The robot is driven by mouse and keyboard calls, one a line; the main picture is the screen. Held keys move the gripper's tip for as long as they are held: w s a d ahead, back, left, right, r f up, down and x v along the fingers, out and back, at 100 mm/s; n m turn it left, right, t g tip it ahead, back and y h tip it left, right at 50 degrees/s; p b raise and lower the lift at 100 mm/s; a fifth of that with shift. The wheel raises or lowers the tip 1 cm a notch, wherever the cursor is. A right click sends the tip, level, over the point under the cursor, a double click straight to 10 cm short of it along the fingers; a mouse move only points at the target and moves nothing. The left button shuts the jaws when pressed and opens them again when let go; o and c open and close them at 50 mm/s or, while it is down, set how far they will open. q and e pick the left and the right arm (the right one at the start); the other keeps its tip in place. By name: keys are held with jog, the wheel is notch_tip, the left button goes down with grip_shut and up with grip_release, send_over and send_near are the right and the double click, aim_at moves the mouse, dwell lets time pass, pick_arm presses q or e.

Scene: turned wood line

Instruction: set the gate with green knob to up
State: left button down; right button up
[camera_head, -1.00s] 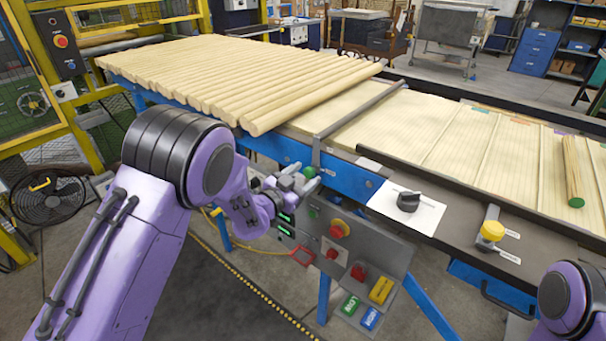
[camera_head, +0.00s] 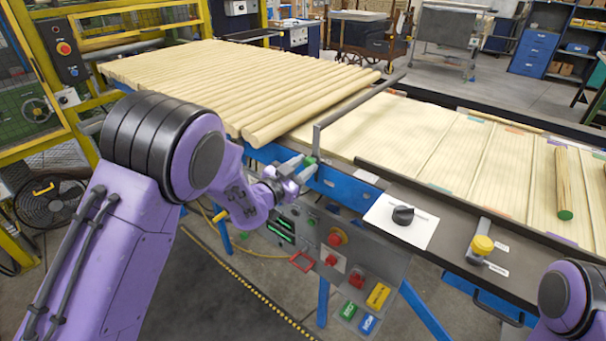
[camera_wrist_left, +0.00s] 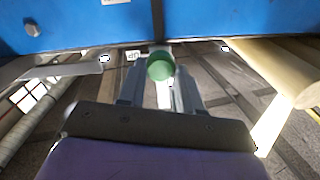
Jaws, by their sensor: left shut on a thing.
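The gate is a grey bar (camera_head: 358,100) reaching across the bed of pale wooden rods, with a short post at its near end. Its green knob (camera_head: 310,160) is at the foot of the post, by the blue side rail. The bar stands above the bed. My left gripper (camera_head: 304,168) is shut on the green knob. In the left wrist view the green knob (camera_wrist_left: 160,66) is between my two fingers, below the blue rail, with a small label behind it. My right gripper is not in view; only part of that arm shows at lower right.
A control panel (camera_head: 312,238) with buttons hangs below the rail. A loose rod with a green end (camera_head: 564,185) lies on the right-hand bed.

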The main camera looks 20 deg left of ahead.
pick_arm(q)
jog(key=shift+w+r, duration=0.15)
jog(key=shift+r, duration=0.15)
jog(key=c, duration=0.8)
grip_release()
jog(key=shift+o, duration=0.2)
jog(key=shift+s+f, duration=0.1)
jog(key=shift+s, duration=0.1)
jog(key=b+v, duration=0.3)
jog(key=v, duration=0.7)
jog(key=shift+s, duration=0.2)
jog(key=shift+a, duration=0.1)
